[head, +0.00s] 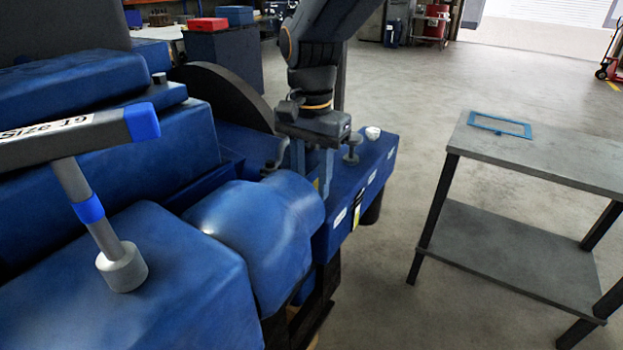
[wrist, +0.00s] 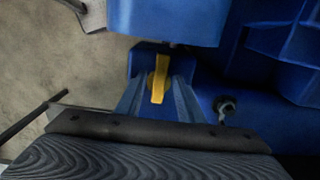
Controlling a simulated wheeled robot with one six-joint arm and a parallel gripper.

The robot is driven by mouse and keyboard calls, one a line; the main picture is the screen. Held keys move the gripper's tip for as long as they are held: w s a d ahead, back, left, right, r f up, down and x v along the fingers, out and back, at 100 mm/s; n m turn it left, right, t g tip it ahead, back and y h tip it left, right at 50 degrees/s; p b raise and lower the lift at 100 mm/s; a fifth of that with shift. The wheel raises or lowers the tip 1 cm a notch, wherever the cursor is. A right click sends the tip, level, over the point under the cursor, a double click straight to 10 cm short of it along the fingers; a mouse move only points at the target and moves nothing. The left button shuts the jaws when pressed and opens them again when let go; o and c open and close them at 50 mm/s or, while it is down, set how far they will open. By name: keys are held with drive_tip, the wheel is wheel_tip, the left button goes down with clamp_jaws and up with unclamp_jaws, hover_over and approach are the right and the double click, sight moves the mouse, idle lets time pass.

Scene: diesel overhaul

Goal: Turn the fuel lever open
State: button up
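The fuel lever, a yellow bar (wrist: 158,80), shows in the wrist view on a blue block, lying lengthwise in the picture with a slight tilt. My gripper (wrist: 158,92) is open, with one blue-grey finger on each side of the lever. A narrow gap seems to show beside the lever; I cannot tell whether either finger touches it. In the head view my gripper (head: 313,180) points down beside the blue engine (head: 262,235), and a bit of yellow shows between its fingers. The lever is mostly hidden there.
A T-handled tool (head: 95,190) marked "Size 19" stands on the engine at the left. A dark knob (wrist: 224,105) sits right of my fingers in the wrist view. A grey two-shelf cart (head: 560,160) with a blue frame (head: 500,124) stands right. Floor between is clear.

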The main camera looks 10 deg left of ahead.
clamp_jaws()
drive_tip(key=shift+n+p, duration=0.3)
drive_tip(key=n, duration=0.1)
drive_tip(key=n+p, duration=0.2)
drive_tip(key=shift+s+d+r+n, duration=0.15)
drive_tip(key=shift+d+n, duration=0.1)
drive_tip(key=shift+n, duration=0.15)
drive_tip(key=n+p, duration=0.1)
drive_tip(key=n, duration=0.1)
drive_tip(key=n+p, duration=0.1)
drive_tip(key=n, duration=0.1)
drive_tip(key=shift+d+n, duration=0.2)
drive_tip(key=shift+n, duration=0.1)
drive_tip(key=n, duration=0.1)
drive_tip(key=n+p, duration=0.1)
drive_tip(key=n, duration=0.2)
drive_tip(key=shift+w+d, duration=0.2)
drive_tip(key=shift+w, duration=0.1)
drive_tip(key=shift+w+d+n+p, duration=0.15)
drive_tip(key=shift+n+p, duration=0.45)
drive_tip(key=shift+n, duration=1.8)
